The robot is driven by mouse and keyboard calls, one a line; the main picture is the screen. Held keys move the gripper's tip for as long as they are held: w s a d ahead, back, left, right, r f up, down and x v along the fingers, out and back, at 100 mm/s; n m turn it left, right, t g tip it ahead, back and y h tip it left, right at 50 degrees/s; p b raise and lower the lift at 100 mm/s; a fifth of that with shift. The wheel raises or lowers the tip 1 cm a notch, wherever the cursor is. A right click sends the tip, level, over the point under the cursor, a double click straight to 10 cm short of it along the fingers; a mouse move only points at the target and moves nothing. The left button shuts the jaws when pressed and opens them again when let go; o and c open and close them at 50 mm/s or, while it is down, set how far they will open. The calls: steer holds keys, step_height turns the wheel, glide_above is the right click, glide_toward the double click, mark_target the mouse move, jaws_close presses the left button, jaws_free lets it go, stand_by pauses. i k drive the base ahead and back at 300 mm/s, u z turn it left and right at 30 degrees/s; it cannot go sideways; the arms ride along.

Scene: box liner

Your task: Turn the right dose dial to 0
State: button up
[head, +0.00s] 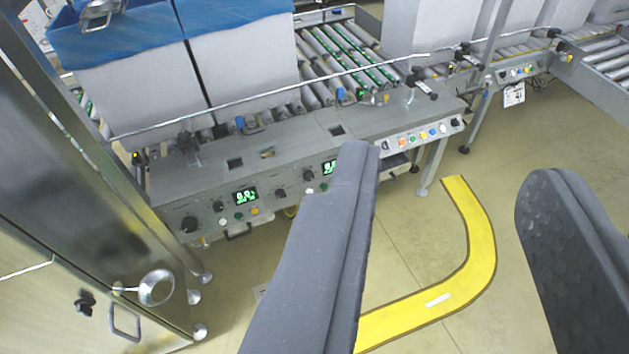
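The grey control panel (265,207) runs along the front of the conveyor, left of centre. It has two green-lit displays, a left display (246,197) and a right display (330,167) partly hidden by my left finger. Small dark dials sit beside them. One dial (280,192) lies between the displays, and another (308,175) is just left of the right display. I cannot tell which is the right dose dial, and the pointer positions and digits are too small to read. My gripper (448,165) is open and empty, its fingers wide apart, above and in front of the panel.
A steel cabinet (75,200) with a round handle stands at the left. White boxes (150,85) with blue liners stand on the conveyor behind a thin rail. Another button panel (425,135) is at right. A curved yellow floor strip (480,235) crosses open floor.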

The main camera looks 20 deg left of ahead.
mark_target(308, 175)
steer(key=z, duration=0.05)
steer(key=i, duration=1)
steer(key=u, duration=0.1)
